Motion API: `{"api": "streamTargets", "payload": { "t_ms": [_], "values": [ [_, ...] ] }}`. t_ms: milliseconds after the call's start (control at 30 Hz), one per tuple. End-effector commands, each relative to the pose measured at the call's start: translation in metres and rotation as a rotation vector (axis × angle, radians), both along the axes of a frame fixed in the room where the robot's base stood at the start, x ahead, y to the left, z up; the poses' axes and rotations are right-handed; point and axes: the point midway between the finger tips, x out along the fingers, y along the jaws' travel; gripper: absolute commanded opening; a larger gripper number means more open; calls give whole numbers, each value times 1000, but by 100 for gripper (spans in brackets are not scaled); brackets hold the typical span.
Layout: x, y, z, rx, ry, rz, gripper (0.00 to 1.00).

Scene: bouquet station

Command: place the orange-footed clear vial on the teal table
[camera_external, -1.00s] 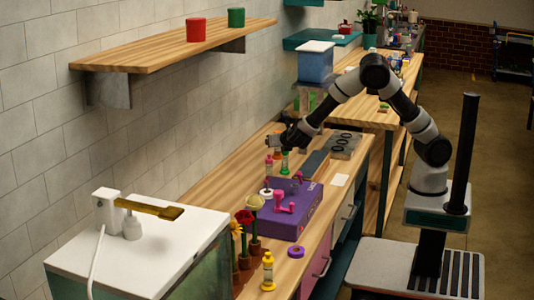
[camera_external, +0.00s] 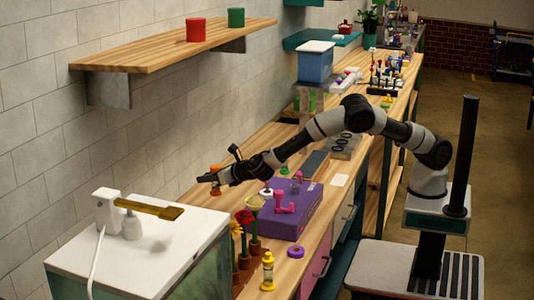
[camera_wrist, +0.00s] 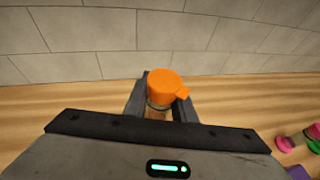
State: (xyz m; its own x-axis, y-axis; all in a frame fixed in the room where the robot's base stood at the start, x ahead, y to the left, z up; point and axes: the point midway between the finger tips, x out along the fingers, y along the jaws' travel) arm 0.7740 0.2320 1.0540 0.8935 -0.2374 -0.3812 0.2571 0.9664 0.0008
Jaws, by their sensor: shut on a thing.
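My gripper (camera_external: 208,178) is shut on a small vial with orange ends. In the wrist view the vial's orange cap (camera_wrist: 166,88), which has a side tab, stands between the two fingers (camera_wrist: 158,105), with a clear, brownish-looking part below it. No table with a clearly teal top can be made out; a teal shelf (camera_external: 300,42) is on the back wall.
A purple box (camera_external: 288,222) with a pink piece on it stands right of my gripper. Potted flowers (camera_external: 245,240), a yellow vial (camera_external: 268,270) and a purple ring (camera_external: 296,252) are nearer the camera. A white-topped unit with a tap (camera_external: 150,255) is at lower left.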

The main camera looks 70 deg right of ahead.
Motion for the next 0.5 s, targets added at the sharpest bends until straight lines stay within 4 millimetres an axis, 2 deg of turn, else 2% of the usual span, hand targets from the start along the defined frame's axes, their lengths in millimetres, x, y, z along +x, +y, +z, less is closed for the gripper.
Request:
{"api": "streamTargets", "payload": {
  "t_ms": [200, 500],
  "values": [
    [0, -1, -41, -3, 1, -1, 0],
    [0, -1, -69, -2, 0, -1, 0]
  ]
}}
